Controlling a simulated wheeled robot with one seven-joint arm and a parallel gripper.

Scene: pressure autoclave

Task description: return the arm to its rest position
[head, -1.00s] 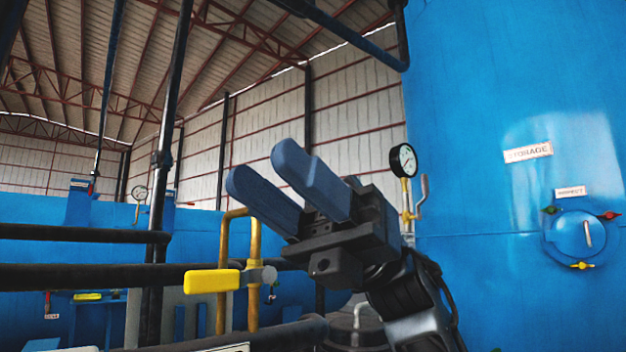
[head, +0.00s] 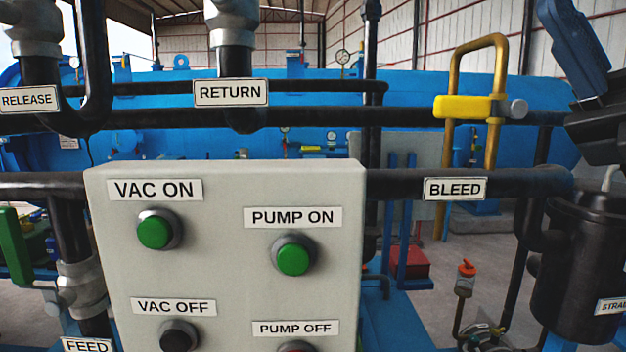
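My gripper (head: 578,45) is at the upper right edge of the head view and is partly cut off. A blue finger points up and its dark body sits below it. The picture edge hides much of the gripper, so I cannot tell how far apart the fingers are. I see nothing held in the visible part. The gripper appears to the right of the yellow-handled bleed valve (head: 465,107) and above the black strainer canister (head: 580,270); its distance from them is unclear.
A grey control panel (head: 225,260) with green VAC ON and PUMP ON buttons stands in front. Black pipes (head: 400,184) run across the view, with RELEASE, RETURN and BLEED labels. A blue horizontal vessel (head: 190,95) lies behind. A red-capped fitting (head: 466,269) is low on the right.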

